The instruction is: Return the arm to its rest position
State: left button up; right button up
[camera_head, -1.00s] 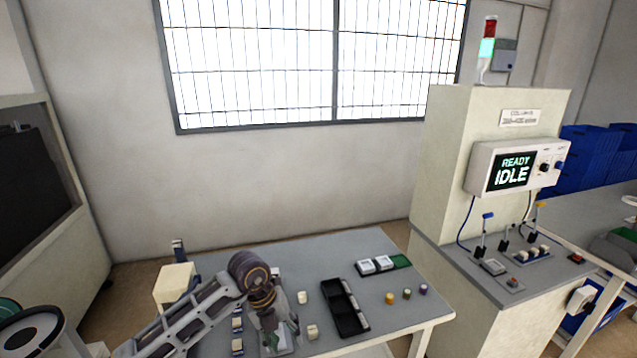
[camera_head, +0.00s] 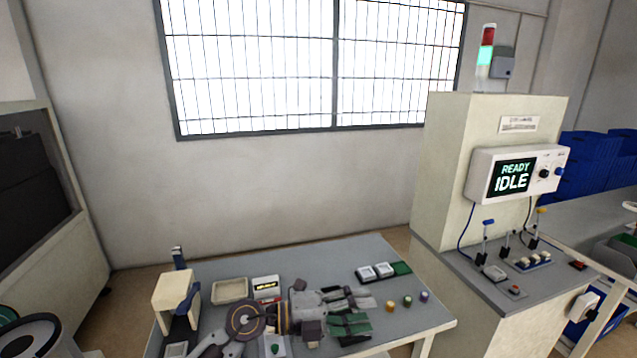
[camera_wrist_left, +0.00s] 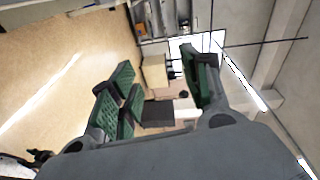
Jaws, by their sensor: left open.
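My left gripper (camera_head: 348,308) shows in the head view, reaching rightward over the grey table, with its green-padded fingers spread apart. Its wrist and dark round joint are left of it, low in the picture. In the left wrist view the gripper (camera_wrist_left: 160,88) has its green pads apart with nothing held between them. Beyond the pads the wrist view shows a tilted look across the room. The gripper covers the middle of the table and whatever lies under it. My right gripper is in neither view.
On the table (camera_head: 325,258) are a cream block-shaped device (camera_head: 174,292), a shallow cream tray (camera_head: 230,290), a small lit display (camera_head: 266,287), white pieces beside a green one (camera_head: 401,268), and small coloured cylinders (camera_head: 407,301). A cream cabinet (camera_head: 450,160) with a READY IDLE screen (camera_head: 513,176) stands right.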

pick_arm(q)
jog(key=w+a+r+n+t+y, duration=0.2)
jog(key=w+a+r+n+t, duration=0.2)
jog(key=a+n+t, duration=0.3)
jog(key=w+a+r+n+t+y, duration=0.25)
jog(key=a+r+n+t, duration=0.25)
jog(key=n+t, duration=0.4)
jog(key=a+f+n+g+y, duration=0.3)
jog(key=a+f+n+y, duration=1.1)
jog(key=a+f, duration=0.2)
jog(key=s+a+f+n+g+h, duration=0.1)
jog(key=s+f+g, duration=0.6)
jog(key=s, duration=0.4)
jog(key=s+a+f+g+h, duration=0.15)
jog(key=s+f+g, duration=0.35)
jog(key=s+f, duration=0.55)
jog(key=s+f+g+y, duration=0.1)
jog(key=s+f, duration=0.2)
jog(key=f, duration=3)
jog(key=s+a+f, duration=0.3)
jog(key=s+f, duration=0.6)
jog(key=s, duration=0.2)
jog(key=s+a+f+g, duration=0.1)
jog(key=s+a+f, duration=0.2)
jog(key=s+f, duration=0.7)
jog(key=shift+s+m+g, duration=0.3)
jog(key=shift+s, duration=0.15)
